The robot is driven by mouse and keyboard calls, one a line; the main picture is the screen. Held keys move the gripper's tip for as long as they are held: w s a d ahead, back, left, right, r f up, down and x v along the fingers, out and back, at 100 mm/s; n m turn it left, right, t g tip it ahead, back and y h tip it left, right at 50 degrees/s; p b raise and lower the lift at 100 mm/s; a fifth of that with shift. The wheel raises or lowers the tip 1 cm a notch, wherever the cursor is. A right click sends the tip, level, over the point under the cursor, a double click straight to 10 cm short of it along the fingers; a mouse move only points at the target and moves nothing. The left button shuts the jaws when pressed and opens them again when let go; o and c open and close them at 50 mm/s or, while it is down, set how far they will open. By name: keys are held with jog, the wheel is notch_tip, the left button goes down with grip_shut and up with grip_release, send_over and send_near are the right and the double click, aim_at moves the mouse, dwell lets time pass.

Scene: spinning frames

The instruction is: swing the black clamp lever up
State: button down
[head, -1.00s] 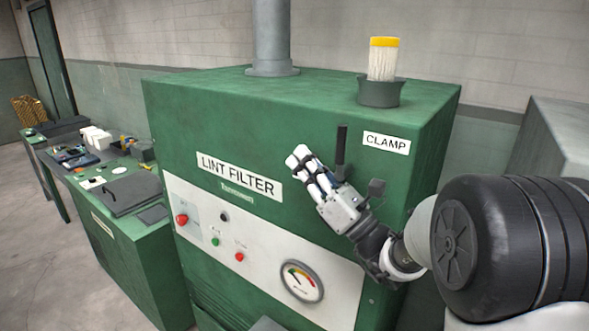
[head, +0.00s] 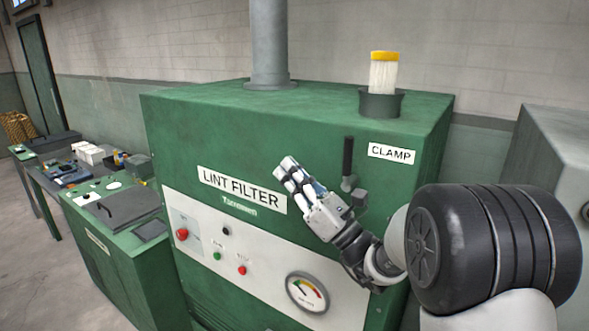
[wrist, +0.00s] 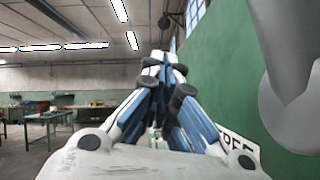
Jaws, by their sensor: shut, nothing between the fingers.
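The black clamp lever (head: 348,156) points upright on the front of the green lint filter cabinet (head: 300,120), just left of the white CLAMP label (head: 391,154). Its lower mount shows beside my wrist. My gripper (head: 284,166) is shut and empty, in front of the cabinet, to the left of the lever and apart from it in the picture. In the wrist view my gripper's fingers (wrist: 165,85) are closed together. The lever does not show clearly in the wrist view.
A filter cartridge with a yellow cap (head: 384,72) stands in a dark cup on the cabinet top. A grey pipe (head: 270,45) rises behind. A gauge (head: 307,292) and buttons sit on the white panel below.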

notch_tip(320, 180, down, 9)
jog(key=w+a, duration=0.1)
jog(key=a, duration=0.1)
jog(key=s+a+r+n+g+y+b, duration=0.2)
jog(key=s+a+n+g, duration=0.5)
jog(key=s+n+g, duration=0.15)
jog(key=s+a+f+n+g+h, duration=0.1)
jog(key=s+f+n+g+h, duration=0.15)
jog(key=s, duration=0.25)
jog(key=s+a+f+n+g+h+b, duration=0.1)
jog(key=s+n+g, duration=0.2)
jog(key=s, duration=0.3)
jog(key=s+a+f+n+g+h, duration=0.1)
jog(key=s+f+n+g+h, duration=0.15)
jog(key=s, duration=0.25)
jog(key=s+d+f+n+h+b, duration=0.2)
jog(key=s+d+f+n+h, duration=0.55)
jog(key=s, duration=0.25)
jog(key=d+f+n+t+h, duration=0.1)
jog(key=d+n+t+h, duration=0.1)
jog(key=d, duration=0.5)
jog(key=s+d+f+n+t+h, duration=0.1)
jog(key=d+f+n+t+h, duration=0.1)
jog(key=d, duration=0.6)
jog(key=n+t+h, duration=0.1)
jog(key=h, duration=0.1)
jog(key=shift+d+h+b, duration=0.25)
jog(key=shift+h+b, duration=0.1)
